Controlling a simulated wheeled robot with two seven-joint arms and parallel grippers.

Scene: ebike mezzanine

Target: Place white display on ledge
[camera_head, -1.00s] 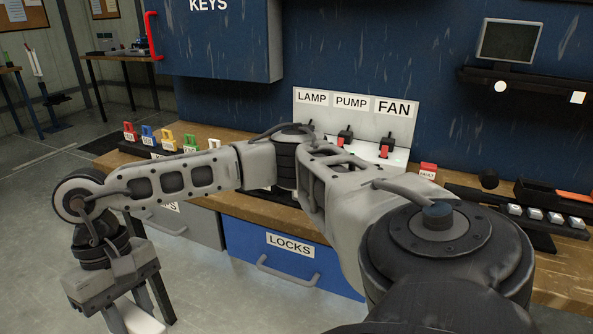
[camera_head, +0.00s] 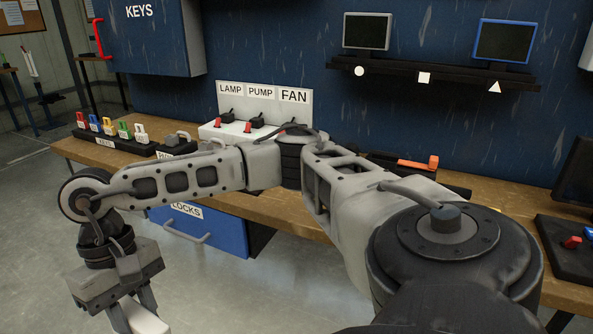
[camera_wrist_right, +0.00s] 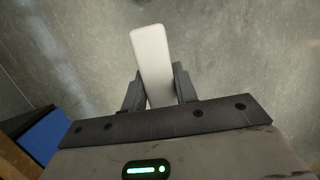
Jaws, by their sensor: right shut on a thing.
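My right arm reaches across the head view, and its right gripper (camera_head: 126,312) hangs at the lower left, beyond the bench's front edge. It is shut on the white display (camera_wrist_right: 152,60), seen narrow and edge-on between the fingers in the wrist view. Part of the white display also shows at the bottom of the head view (camera_head: 148,321). The black ledge (camera_head: 400,71) runs along the blue wall, with white circle, square and triangle marks on its front. A grey-framed display (camera_head: 366,31) stands above the circle, and a blue-framed display (camera_head: 504,41) above the triangle. Nothing stands above the square. My left gripper is out of view.
A KEYS cabinet (camera_head: 150,37) hangs at left. A dark screen (camera_head: 577,172) stands at right. Open floor lies before the bench.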

